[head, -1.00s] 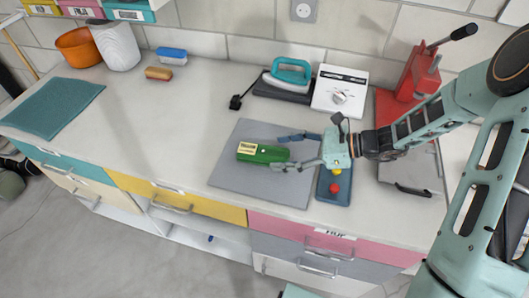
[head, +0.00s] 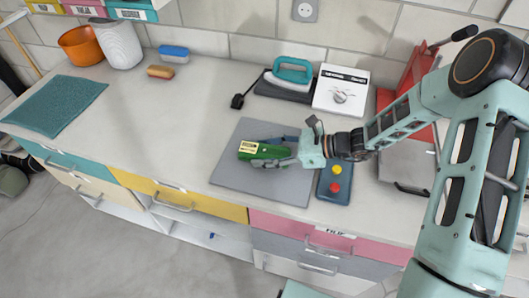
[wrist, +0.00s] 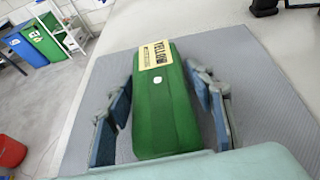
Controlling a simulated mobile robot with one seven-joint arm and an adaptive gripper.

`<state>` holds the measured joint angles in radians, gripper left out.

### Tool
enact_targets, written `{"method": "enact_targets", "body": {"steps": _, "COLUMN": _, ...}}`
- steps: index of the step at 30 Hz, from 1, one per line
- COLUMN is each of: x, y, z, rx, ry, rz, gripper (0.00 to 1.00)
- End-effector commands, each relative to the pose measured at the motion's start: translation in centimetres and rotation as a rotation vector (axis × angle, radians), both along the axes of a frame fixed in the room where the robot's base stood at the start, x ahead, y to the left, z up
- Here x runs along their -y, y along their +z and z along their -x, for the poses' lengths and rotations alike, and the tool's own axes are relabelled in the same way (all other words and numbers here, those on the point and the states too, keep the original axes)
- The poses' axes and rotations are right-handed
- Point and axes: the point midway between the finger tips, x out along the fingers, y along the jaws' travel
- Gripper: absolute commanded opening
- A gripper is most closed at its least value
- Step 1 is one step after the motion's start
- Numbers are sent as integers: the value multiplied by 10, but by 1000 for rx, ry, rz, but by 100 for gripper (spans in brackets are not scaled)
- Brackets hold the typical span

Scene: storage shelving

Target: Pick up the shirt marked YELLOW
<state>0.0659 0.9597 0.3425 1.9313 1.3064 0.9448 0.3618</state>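The green folded shirt (head: 270,152) lies on the grey mat (head: 235,177) on the counter. In the wrist view the shirt (wrist: 165,108) carries a pale label reading YELLOW (wrist: 154,54) at its far end and a small white dot on top. My gripper (head: 275,151) is low over the mat, reaching in from the right. In the wrist view my gripper (wrist: 160,105) has one blue finger on each side of the shirt. Gaps show between fingers and shirt, so it is open around it.
A blue panel with a yellow button and a red button (head: 336,181) lies right of the mat. A teal iron (head: 290,75) and a white box with a dial (head: 342,91) stand behind. The counter left of the mat is clear up to a teal mat (head: 55,104).

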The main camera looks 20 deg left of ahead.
Motion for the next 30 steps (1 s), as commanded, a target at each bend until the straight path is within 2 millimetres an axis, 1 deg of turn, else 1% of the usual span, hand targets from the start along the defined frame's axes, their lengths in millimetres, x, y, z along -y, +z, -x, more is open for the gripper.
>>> {"method": "enact_targets", "body": {"steps": 1, "x": 0, "y": 0, "z": 0, "rx": 0, "ry": 0, "rz": 0, "gripper": 41}}
{"method": "enact_targets", "body": {"steps": 8, "x": 0, "y": 0, "z": 0, "rx": 0, "ry": 0, "rz": 0, "gripper": 16}}
{"method": "enact_targets", "body": {"steps": 16, "x": 0, "y": 1, "z": 0, "rx": 1, "ry": 0, "rz": 0, "gripper": 15}}
{"method": "enact_targets", "body": {"steps": 20, "x": 0, "y": 6, "z": 0, "rx": 1, "ry": 0, "rz": -1, "gripper": 15}}
{"method": "enact_targets", "body": {"steps": 23, "x": 0, "y": 15, "z": -1, "rx": 2, "ry": 0, "rz": -1, "gripper": 15}}
{"method": "enact_targets", "body": {"steps": 27, "x": 0, "y": 35, "z": 1, "rx": 4, "ry": 2, "rz": 0, "gripper": 15}}
{"method": "enact_targets", "body": {"steps": 30, "x": -2, "y": 51, "z": 17, "rx": 2, "ry": 2, "rz": 0, "gripper": 15}}
